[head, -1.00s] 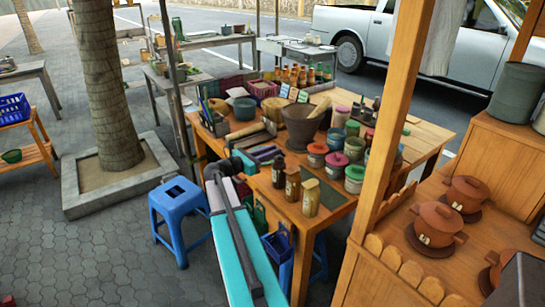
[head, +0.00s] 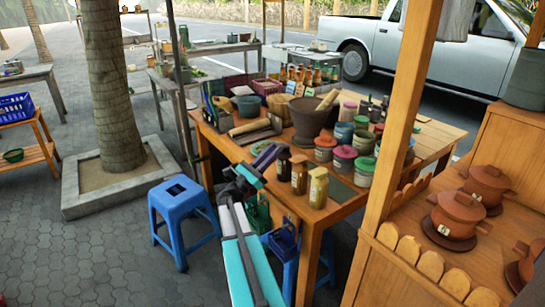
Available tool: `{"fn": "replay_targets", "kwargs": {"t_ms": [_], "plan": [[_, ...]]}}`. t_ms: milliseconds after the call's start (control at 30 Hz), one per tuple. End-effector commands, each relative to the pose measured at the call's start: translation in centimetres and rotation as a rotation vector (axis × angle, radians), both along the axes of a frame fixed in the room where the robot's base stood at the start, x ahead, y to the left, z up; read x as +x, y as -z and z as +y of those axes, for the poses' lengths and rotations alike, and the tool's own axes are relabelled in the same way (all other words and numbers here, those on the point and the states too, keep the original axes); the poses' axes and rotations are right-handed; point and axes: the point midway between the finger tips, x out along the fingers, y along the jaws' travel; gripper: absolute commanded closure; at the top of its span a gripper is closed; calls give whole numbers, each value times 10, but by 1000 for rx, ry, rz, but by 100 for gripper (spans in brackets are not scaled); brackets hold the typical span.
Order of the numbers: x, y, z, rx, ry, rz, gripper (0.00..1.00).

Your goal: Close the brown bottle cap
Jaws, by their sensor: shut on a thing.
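A dark brown bottle (head: 284,166) stands upright at the near left part of the wooden table. A lighter brown bottle (head: 299,176) and a tan bottle (head: 318,190) stand beside it in a slanting row. My gripper (head: 265,158) is at the table's left edge, just left of the dark brown bottle. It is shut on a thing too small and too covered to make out. I cannot tell whether it touches the dark bottle. The state of the bottle caps is too small to tell.
Several lidded jars (head: 344,158) stand right of the bottles, with a large mortar (head: 309,118) behind them. A wooden post (head: 397,140) and a stall with clay pots (head: 453,214) rise on the right. A blue stool (head: 182,196) stands left of my arm.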

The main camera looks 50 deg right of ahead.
Motion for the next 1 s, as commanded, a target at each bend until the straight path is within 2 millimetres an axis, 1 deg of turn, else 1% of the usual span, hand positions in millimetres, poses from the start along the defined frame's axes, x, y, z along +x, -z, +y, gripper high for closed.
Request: {"fn": "replay_targets", "kwargs": {"t_ms": [33,300,600,1000], "plan": [[1,10,-1,-26,1,9,100],[1,19,-1,-158,0,51,100],[0,22,-2,-237,1,73,100],[0,21,-2,-249,-1,77,100]]}}
